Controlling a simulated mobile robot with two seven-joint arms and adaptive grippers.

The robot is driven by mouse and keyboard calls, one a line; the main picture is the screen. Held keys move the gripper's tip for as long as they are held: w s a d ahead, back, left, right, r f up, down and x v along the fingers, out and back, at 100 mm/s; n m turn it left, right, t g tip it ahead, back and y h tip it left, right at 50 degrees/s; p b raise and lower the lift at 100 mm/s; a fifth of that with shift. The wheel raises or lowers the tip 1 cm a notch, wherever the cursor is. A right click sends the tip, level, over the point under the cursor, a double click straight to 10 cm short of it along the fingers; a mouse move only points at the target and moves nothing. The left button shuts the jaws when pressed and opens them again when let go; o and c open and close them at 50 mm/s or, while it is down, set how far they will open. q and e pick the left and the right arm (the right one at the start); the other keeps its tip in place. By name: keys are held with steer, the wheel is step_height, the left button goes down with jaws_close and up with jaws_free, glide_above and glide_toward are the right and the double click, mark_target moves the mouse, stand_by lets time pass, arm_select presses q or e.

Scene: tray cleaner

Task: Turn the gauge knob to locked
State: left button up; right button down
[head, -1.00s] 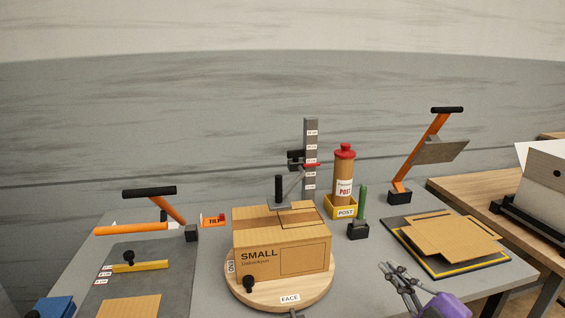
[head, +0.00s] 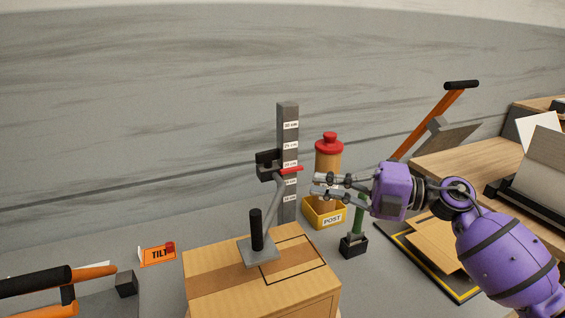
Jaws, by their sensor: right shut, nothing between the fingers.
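The height gauge is a grey post (head: 288,150) with white height labels, standing behind the cardboard box (head: 262,278). A red pointer (head: 291,169) and a black block (head: 267,163) sit on the post; the block may be the gauge knob, but I cannot tell. A grey arm runs from there to a flat plate with a black handle (head: 256,230) on the box top. My right gripper (head: 314,186) is shut and empty, pointing left, just right of the post near the red pointer. It partly covers the red-capped tube. My left gripper is out of view.
A red-capped cardboard tube (head: 328,152) stands in a yellow POST bin (head: 325,214). A green handle (head: 358,222) on a black base stands below my right wrist. An orange TILT sign (head: 158,255) is at left, and an orange lever (head: 427,125) at right.

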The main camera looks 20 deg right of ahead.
mark_target(271, 167)
steer(key=x, duration=0.3)
steer(key=p+x, duration=0.1)
steer(key=x, duration=0.2)
steer(key=p+x, duration=0.1)
steer(key=x, duration=0.2)
steer(key=shift+a+r, duration=0.35)
steer(key=shift+a, duration=0.05)
steer(key=shift+w+a+f, duration=0.1)
steer(key=shift+w+f, duration=0.05)
steer(key=shift+w, duration=0.8)
steer(key=shift+w+a+f, duration=0.1)
steer(key=shift+w+f, duration=0.05)
steer(key=shift+w, duration=0.8)
